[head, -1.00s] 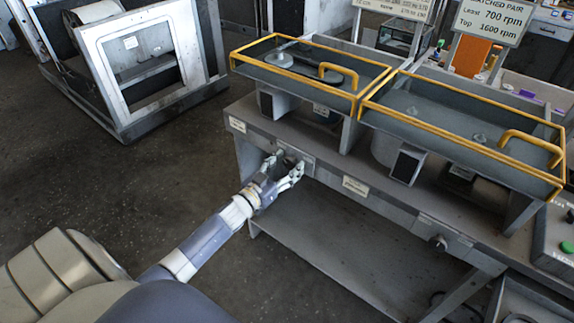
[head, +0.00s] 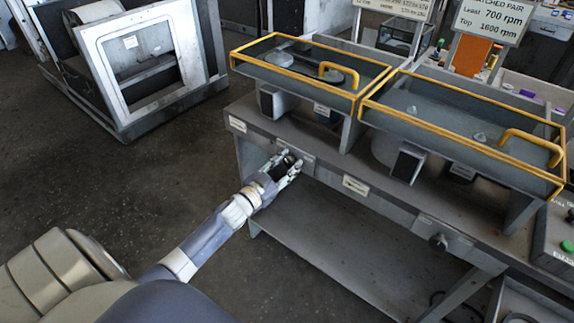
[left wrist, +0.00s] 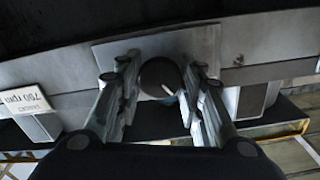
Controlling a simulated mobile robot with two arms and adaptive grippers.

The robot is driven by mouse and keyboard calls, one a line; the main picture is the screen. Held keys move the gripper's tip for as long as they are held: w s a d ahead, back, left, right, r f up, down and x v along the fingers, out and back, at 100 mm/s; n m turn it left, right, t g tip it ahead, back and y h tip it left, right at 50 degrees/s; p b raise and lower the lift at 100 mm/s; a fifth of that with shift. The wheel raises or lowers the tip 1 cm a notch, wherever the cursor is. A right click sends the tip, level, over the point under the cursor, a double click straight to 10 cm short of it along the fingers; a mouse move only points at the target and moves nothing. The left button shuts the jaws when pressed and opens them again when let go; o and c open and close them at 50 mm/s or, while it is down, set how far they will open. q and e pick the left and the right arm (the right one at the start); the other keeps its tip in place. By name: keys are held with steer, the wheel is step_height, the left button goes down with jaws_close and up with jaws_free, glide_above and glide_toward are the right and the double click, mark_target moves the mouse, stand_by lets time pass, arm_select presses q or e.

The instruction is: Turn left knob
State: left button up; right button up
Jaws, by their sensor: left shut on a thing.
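The left knob (left wrist: 160,77) is a dark round knob with a pale pointer mark, on a grey plate on the front of the bench. In the left wrist view it sits between the two fingers of my left gripper (left wrist: 158,90), which is shut on it. In the head view my left gripper (head: 287,165) reaches the bench front from the left, and its fingers mostly hide the knob. A second dark knob (head: 438,242) is on the bench front farther right. My right gripper is not in view.
The grey bench (head: 335,180) carries two trays with yellow rails, the left tray (head: 300,75) and the right tray (head: 460,125). A lower shelf (head: 330,245) lies under it. A grey metal housing (head: 150,70) stands on the floor at back left.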

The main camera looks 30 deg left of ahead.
arm_select(q)
steer(key=shift+m, duration=0.3)
steer(key=o, duration=1.1)
steer(key=shift+c, duration=0.2)
steer(key=s, duration=1.2)
steer(key=shift+a, duration=0.45)
